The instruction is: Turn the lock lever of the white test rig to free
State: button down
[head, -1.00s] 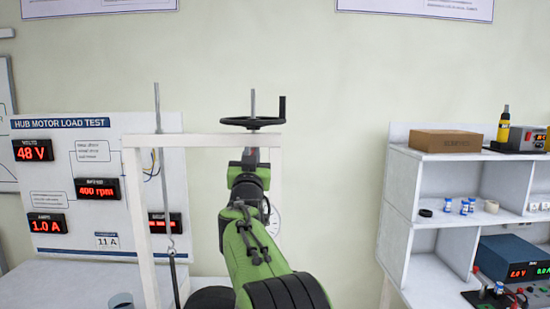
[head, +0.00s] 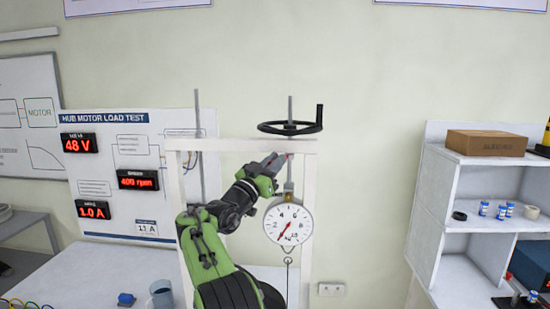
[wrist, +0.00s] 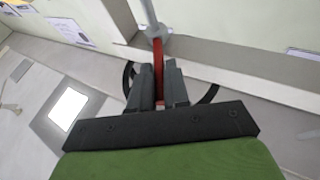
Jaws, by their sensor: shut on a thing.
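The white test rig (head: 240,145) is an upright frame with a crossbar, standing left of centre in the head view. Its red lock lever (wrist: 158,58) lies between my fingers in the wrist view, joined at its far end to a pale metal rod. My gripper (head: 278,158) is just under the crossbar, beside the vertical rod, and is shut on the lever; it also shows in the wrist view (wrist: 158,72). The gripped part is partly hidden by the fingers.
A black handwheel (head: 290,128) sits on the rod above the crossbar. A round dial gauge (head: 288,225) hangs below my gripper, with a hook under it. A display panel (head: 110,160) stands behind on the left, and a white shelf (head: 470,160) on the right.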

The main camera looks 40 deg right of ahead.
dwell(0.3)
jog(key=c, duration=1.2)
grip_release()
jog(key=shift+w+d, duration=0.1)
jog(key=shift+w, duration=0.05)
jog(key=shift+o, duration=0.2)
jog(key=b+v, duration=0.8)
jog(key=v, duration=0.7)
jog(key=shift+a+f, duration=0.2)
jog(key=shift+a, duration=0.15)
